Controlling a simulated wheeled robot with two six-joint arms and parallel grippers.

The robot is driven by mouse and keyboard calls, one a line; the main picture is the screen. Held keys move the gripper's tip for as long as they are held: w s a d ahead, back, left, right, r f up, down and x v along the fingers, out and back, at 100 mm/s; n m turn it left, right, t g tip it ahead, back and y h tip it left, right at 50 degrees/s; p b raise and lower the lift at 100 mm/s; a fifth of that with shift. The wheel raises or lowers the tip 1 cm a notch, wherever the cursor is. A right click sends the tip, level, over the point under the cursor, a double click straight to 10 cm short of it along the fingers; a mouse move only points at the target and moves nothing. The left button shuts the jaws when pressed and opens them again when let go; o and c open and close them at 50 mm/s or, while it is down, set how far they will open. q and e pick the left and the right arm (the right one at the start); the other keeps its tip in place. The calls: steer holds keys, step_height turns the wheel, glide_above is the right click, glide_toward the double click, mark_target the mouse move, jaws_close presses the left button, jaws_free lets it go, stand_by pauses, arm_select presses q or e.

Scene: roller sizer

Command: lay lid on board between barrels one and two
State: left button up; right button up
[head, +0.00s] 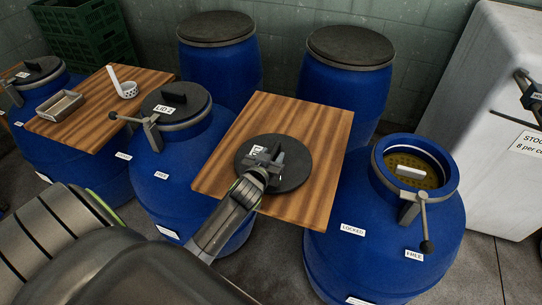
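A round black lid (290,178) with a small, partly hidden white label is over the wooden board (322,130) in the middle. It looks flat and appears to rest on the board. My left gripper (267,158) is at the handle on the lid's top. Its fingers and the handle overlap, so I cannot tell whether they grip it. On the board's left stands a blue barrel (172,170) closed by a lid marked LID 2 (176,102). On its right stands an open blue barrel (385,235) with yellowish contents and a light block inside. My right gripper is not in view.
A second board (100,115) at the left carries a metal tray (60,106) and a white ladle (126,88). Another lidded barrel (38,80) is at far left. Two closed barrels (220,65) (343,85) stand behind. A white cabinet (490,130) blocks the right.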

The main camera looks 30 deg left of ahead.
arm_select(q)
steer(key=shift+r, duration=0.1)
steer(key=v, duration=1.1)
steer(key=shift+d+b, duration=0.1)
steer(key=shift+b, duration=0.2)
steer(key=shift+s+d+r, duration=0.1)
steer(key=shift+s+r, duration=0.1)
steer(key=shift+s, duration=0.3)
steer(key=shift+f, duration=0.1)
